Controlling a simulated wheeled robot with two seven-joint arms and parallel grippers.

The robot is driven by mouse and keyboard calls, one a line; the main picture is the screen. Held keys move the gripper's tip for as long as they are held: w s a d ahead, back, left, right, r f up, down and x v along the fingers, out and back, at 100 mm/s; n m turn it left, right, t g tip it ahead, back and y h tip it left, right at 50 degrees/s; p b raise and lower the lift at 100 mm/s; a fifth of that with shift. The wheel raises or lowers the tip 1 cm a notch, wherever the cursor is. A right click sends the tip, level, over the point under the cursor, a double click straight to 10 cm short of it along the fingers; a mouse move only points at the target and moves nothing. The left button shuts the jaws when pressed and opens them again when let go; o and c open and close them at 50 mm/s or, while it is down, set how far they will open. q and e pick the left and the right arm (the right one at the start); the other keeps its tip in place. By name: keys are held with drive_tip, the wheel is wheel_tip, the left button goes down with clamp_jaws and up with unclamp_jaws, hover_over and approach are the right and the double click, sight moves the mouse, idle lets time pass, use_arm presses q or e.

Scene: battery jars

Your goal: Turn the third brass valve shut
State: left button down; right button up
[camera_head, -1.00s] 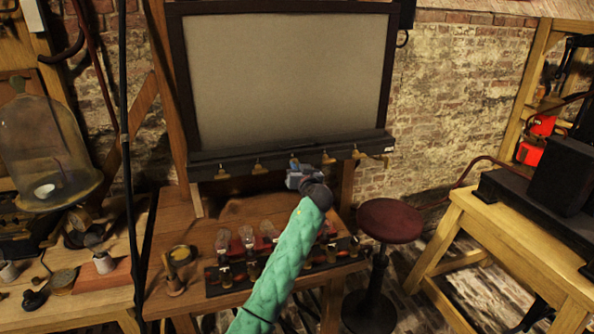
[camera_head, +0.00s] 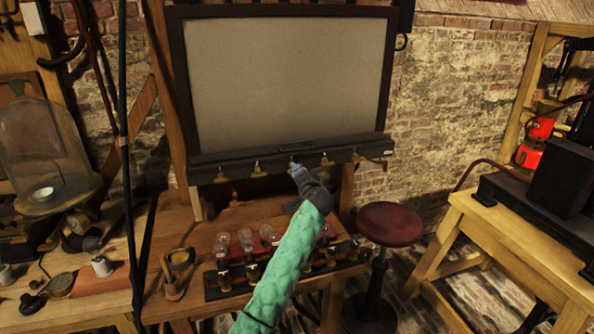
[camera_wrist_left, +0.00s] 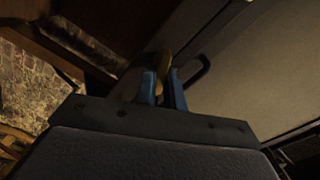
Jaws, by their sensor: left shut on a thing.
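A row of small brass valves sits along the dark ledge (camera_head: 230,160) under the big framed panel. The first (camera_head: 221,175) and second (camera_head: 257,168) are left of my gripper; two more (camera_head: 326,159) (camera_head: 358,155) are to its right. My left gripper (camera_head: 294,166) is at the third place in the row and hides most of that valve. In the left wrist view, its blue fingers (camera_wrist_left: 163,88) are shut on the third brass valve (camera_wrist_left: 161,62), whose rounded brass end shows between and beyond the tips. My right gripper is in neither view.
Below the ledge, a wooden table (camera_head: 200,225) carries a dark rack (camera_head: 215,283) with several glass bulbs. A glass bell jar (camera_head: 45,150) stands at the left. A red-topped stool (camera_head: 389,223) and a wooden bench (camera_head: 500,230) are at the right.

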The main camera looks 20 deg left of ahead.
use_arm(q)
drive_tip(key=shift+m+p, duration=1.15)
drive_tip(key=shift+m, duration=1.75)
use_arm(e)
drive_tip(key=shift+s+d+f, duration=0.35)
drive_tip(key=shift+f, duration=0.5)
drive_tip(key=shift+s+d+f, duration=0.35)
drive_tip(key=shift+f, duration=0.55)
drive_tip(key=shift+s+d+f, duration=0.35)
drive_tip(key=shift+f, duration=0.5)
use_arm(q)
drive_tip(key=shift+f, duration=0.1)
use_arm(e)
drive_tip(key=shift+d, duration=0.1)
use_arm(q)
drive_tip(key=c, duration=1.5)
unclamp_jaws()
drive_tip(key=shift+w+d, duration=0.1)
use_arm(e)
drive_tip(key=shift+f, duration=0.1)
